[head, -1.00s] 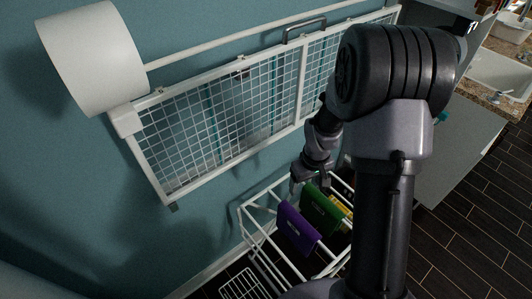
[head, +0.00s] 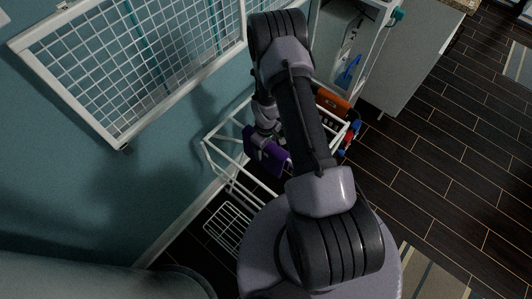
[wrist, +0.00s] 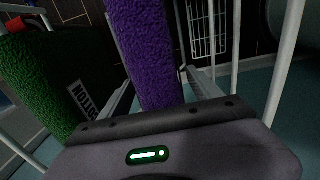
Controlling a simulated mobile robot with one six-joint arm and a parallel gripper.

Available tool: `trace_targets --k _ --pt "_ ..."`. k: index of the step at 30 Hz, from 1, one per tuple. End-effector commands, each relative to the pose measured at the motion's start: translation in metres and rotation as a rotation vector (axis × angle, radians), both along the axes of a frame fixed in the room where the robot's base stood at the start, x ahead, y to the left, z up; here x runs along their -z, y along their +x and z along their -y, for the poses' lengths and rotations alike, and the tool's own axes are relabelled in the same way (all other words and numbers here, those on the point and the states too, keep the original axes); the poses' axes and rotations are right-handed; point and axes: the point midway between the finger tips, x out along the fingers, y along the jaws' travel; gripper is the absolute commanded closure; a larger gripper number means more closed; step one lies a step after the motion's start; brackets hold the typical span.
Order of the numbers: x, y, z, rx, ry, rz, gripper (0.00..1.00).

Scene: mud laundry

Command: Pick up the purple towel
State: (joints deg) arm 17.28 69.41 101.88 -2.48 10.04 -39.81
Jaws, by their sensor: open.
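The purple towel (head: 265,152) hangs over a rail of the white drying rack (head: 214,152). In the wrist view the towel (wrist: 147,45) runs down the middle of the picture, between the two fingers of my gripper (wrist: 155,85). The fingers are open, one on each side of the towel. In the head view my gripper (head: 266,126) is at the top of the towel, and my arm hides part of the rack. I cannot tell whether a finger touches the cloth.
A green towel (wrist: 32,85) with a white label hangs close left of the purple one in the wrist view. A wire grid panel (head: 130,60) is on the wall. A small wire basket (head: 228,228) is by the rack. Dark floor (head: 440,170) is clear at right.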

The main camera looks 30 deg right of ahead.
Motion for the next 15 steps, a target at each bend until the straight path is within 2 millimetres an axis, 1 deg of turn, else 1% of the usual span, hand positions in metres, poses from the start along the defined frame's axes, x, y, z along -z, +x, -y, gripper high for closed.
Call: trace_targets --k 1,3,5,9,10,14,15 --pt "0.018 0.000 -0.001 0.000 0.000 -0.002 0.27" --pt "0.029 0.000 -0.001 0.000 0.001 -0.001 0.27" --pt "0.032 0.000 -0.001 0.000 0.001 -0.001 0.27" --pt "0.030 0.000 -0.001 0.000 0.000 0.000 0.27" --pt "0.029 0.000 -0.001 0.000 0.000 0.000 0.29" --pt "0.029 0.000 -0.001 0.000 0.000 0.000 0.54" --pt "0.029 0.000 -0.001 0.000 0.000 0.000 0.62"
